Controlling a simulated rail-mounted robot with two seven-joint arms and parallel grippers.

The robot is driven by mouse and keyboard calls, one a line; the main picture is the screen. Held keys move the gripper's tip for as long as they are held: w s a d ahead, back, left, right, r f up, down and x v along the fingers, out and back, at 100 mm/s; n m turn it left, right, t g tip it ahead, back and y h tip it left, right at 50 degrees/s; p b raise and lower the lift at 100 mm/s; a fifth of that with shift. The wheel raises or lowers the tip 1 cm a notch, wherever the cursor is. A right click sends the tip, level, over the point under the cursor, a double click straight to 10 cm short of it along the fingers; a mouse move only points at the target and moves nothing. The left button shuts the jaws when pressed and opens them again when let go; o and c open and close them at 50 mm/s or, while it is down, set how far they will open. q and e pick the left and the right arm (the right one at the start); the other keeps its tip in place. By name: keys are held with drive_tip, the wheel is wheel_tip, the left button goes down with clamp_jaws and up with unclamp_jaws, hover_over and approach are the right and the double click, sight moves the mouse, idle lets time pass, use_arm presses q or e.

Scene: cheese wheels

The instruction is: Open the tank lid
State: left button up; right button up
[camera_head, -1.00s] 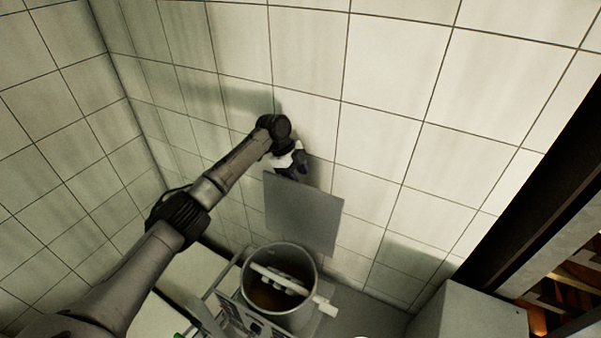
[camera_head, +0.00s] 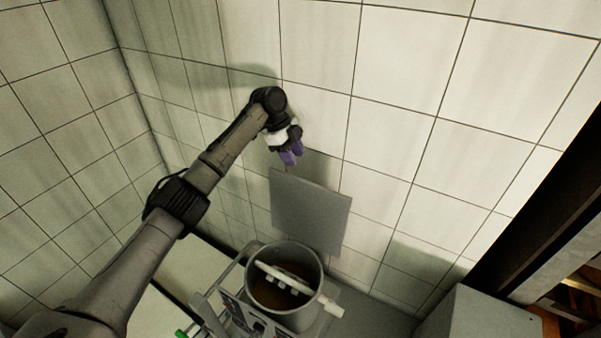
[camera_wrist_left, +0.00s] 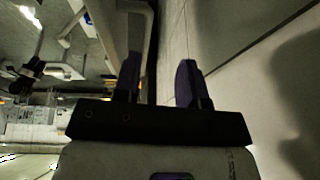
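The tank (camera_head: 285,305) is a round metal vessel with brownish liquid inside and a white bar across its open mouth. Its lid (camera_head: 310,212) is a flat grey square plate that stands raised behind the tank, near the tiled wall. My left gripper (camera_head: 291,157), with purple fingers, is just above the lid's upper edge and looks apart from it. In the left wrist view the two fingers (camera_wrist_left: 159,82) are spread with nothing between them.
The tiled wall (camera_head: 400,110) is close behind the lid and the left gripper. A metal frame with a control panel (camera_head: 235,312) is at the tank's left. A grey box (camera_head: 480,322) stands at the lower right.

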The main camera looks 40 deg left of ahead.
use_arm(q)
drive_tip(key=w+v, duration=0.1)
drive_tip(key=v, duration=0.6)
drive_tip(key=shift+s+r+b, duration=0.25)
drive_tip(key=shift+r+b, duration=0.1)
drive_tip(key=shift+b, duration=0.1)
drive_tip(key=shift+d, duration=0.15)
